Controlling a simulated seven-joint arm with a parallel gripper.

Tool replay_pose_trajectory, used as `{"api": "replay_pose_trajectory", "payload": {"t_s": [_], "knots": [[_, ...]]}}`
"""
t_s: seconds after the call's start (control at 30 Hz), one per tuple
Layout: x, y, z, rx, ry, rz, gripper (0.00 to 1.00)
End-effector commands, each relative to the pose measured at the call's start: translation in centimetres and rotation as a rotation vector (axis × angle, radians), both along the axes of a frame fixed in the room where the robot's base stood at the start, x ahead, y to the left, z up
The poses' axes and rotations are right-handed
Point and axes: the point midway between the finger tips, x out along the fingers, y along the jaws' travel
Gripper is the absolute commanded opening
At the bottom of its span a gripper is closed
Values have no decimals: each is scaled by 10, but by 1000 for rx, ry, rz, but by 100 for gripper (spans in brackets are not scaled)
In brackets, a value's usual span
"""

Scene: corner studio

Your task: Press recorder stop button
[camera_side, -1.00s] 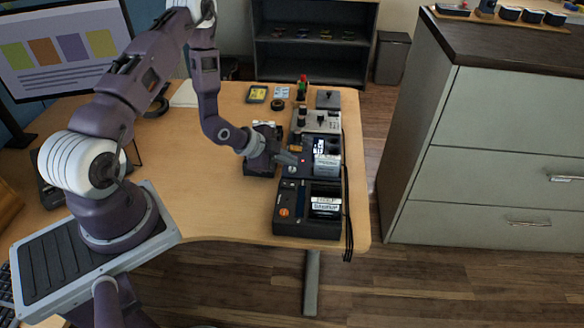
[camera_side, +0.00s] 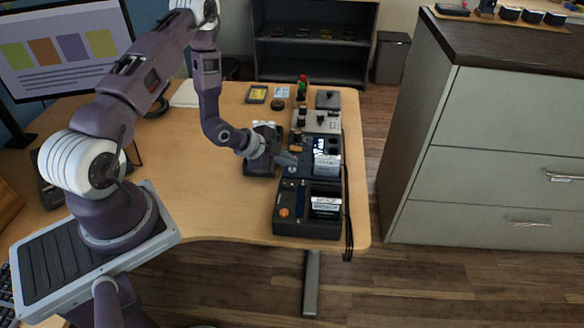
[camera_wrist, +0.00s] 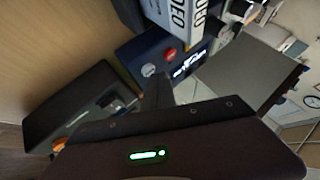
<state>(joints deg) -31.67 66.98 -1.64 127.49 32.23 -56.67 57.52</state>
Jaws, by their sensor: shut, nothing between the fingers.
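A dark blue recorder (camera_side: 322,171) with a white-labelled cassette sits near the table's right edge. In the wrist view its panel (camera_wrist: 185,60) carries a red button (camera_wrist: 171,54) and a pale round button (camera_wrist: 148,70). I cannot read any mark that tells which is stop. My gripper (camera_side: 291,159) is shut and empty, with its tip over the left part of this recorder. In the wrist view the dark fingers (camera_wrist: 157,92) point at the panel, just below the pale button. Whether they touch it I cannot tell.
A black device (camera_side: 290,228) with an orange button (camera_side: 284,212) stands in front of the recorder. A grey box with knobs (camera_side: 318,120) stands behind it. Black cables run along the right edge. The table's left middle is clear.

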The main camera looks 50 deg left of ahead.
Motion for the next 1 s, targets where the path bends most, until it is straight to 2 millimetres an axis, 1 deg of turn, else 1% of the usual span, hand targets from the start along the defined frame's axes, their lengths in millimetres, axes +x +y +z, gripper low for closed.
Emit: {"api": "replay_pose_trajectory", "payload": {"t_s": [0.07, 0.3, 0.37, 0.73, 0.83, 1.0], "knots": [[0, 0, 4, 0, -1, 1, 0], [0, 0, 6, -1, -1, -1, 0], [1, 0, 11, 1, -2, 0, 0], [1, 0, 58, 2, -2, -1, 0], [0, 0, 64, 0, 1, -1, 0], [0, 0, 64, 0, 1, -1, 0]]}}
